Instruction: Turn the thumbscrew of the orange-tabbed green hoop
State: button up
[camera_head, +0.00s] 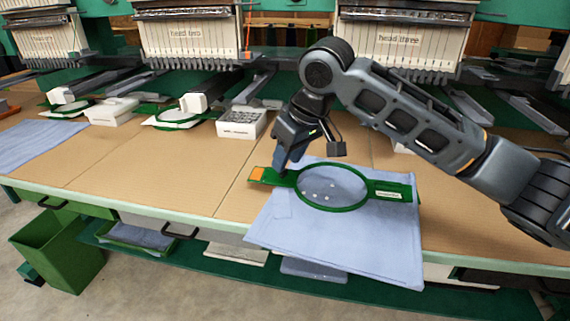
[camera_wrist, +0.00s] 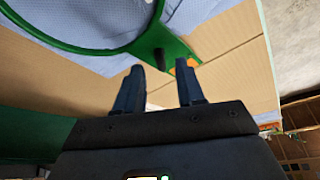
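The green hoop (camera_head: 334,207) with an orange tab (camera_head: 257,173) at its left end lies on a light blue cloth at the table's front edge. In the wrist view the hoop (camera_wrist: 110,50) runs along the upper left, and the orange tab (camera_wrist: 192,64) shows partly behind a finger. A dark upright thumbscrew (camera_wrist: 159,58) stands at the hoop's edge, on the green arm near the tab. My gripper (camera_wrist: 163,84) is open, its two fingers apart with the thumbscrew just beyond the gap between their tips. In the head view my gripper (camera_head: 283,172) hides the thumbscrew.
The blue cloth (camera_head: 335,255) hangs over the table's front edge. A white box of small parts (camera_head: 241,122) and another green hoop (camera_head: 180,117) stand behind to the left. Embroidery heads (camera_head: 192,42) line the back. The brown table top (camera_head: 150,165) left of the hoop is clear.

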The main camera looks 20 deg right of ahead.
jog(key=shift+x, duration=1.2)
grip_shut()
